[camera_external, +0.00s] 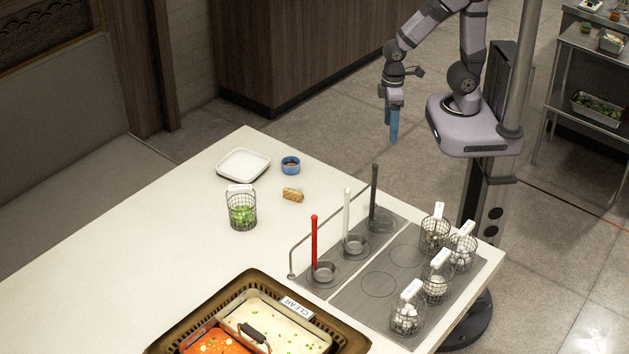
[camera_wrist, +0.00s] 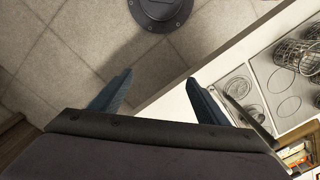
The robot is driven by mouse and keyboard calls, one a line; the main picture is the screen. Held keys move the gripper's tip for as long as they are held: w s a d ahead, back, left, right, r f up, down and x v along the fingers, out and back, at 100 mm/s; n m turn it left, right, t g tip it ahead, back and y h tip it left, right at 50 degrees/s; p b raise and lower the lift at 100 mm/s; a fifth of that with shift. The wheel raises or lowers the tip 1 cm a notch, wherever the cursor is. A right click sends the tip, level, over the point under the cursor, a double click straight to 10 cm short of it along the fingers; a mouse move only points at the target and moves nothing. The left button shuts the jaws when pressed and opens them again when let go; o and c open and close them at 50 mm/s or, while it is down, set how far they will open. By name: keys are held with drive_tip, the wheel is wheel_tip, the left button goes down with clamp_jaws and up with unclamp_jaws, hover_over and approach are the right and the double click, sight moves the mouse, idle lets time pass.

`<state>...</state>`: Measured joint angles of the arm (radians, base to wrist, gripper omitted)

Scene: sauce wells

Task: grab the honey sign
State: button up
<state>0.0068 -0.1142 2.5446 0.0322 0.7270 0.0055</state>
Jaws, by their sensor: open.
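I cannot make out a sign that reads honey in either view. One white card (camera_external: 297,307) reads CLEAR and sits at the back right edge of the brown tray that holds the pans. My gripper (camera_external: 391,124) hangs pointing down beyond the table's far right edge, well away from the card. In the wrist view my gripper (camera_wrist: 158,97) has its two blue fingers spread apart, with nothing between them but floor and the table edge.
Red, white and black handles (camera_external: 314,242) stand upright in wells on the grey panel (camera_external: 374,295). Several wire baskets (camera_external: 437,276) stand at its right. A green-filled basket (camera_external: 242,212), white plate (camera_external: 243,164), blue bowl (camera_external: 291,165) and bread-like piece (camera_external: 293,195) lie left. The table's left is clear.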

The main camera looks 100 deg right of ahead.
sight(294, 192)
drive_tip(key=w+a+f+m+t+y+b, duration=0.1)
drive_tip(key=w+a+f+m+y, duration=0.2)
drive_tip(key=w+m, duration=0.3)
drive_tip(key=w+a+f+m+t+y+b, duration=0.1)
drive_tip(key=w+a+f+m+y+b, duration=0.1)
drive_tip(key=w+m, duration=0.4)
drive_tip(key=w+a+f+m+y+b, duration=0.1)
drive_tip(key=w+a+f+m+y, duration=0.3)
drive_tip(key=w+m+y, duration=0.1)
drive_tip(key=shift+w+a+f+m+t+b, duration=0.1)
drive_tip(key=shift+w+f+m+t+b, duration=0.15)
drive_tip(key=shift+w, duration=0.45)
drive_tip(key=shift+w+a+f+m+t+b, duration=0.15)
drive_tip(key=shift+w+m, duration=0.1)
drive_tip(key=shift+w, duration=0.45)
drive_tip(key=w+d+f+m+t, duration=0.1)
drive_tip(key=w+m, duration=0.1)
drive_tip(key=w+d+f+m+t+y, duration=0.1)
drive_tip(key=w+m+t, duration=0.1)
drive_tip(key=w, duration=0.1)
drive_tip(key=w+d+f+m+t, duration=0.1)
drive_tip(key=w+d+m, duration=0.1)
drive_tip(key=w, duration=0.1)
drive_tip(key=shift+w+t+b, duration=0.15)
drive_tip(key=shift+t+b, duration=0.15)
drive_tip(key=shift+b, duration=0.1)
drive_tip(key=shift+p+x, duration=0.45)
drive_tip(key=shift+x, duration=0.95)
drive_tip(key=shift+p+x, duration=0.65)
drive_tip(key=shift+x, duration=1.65)
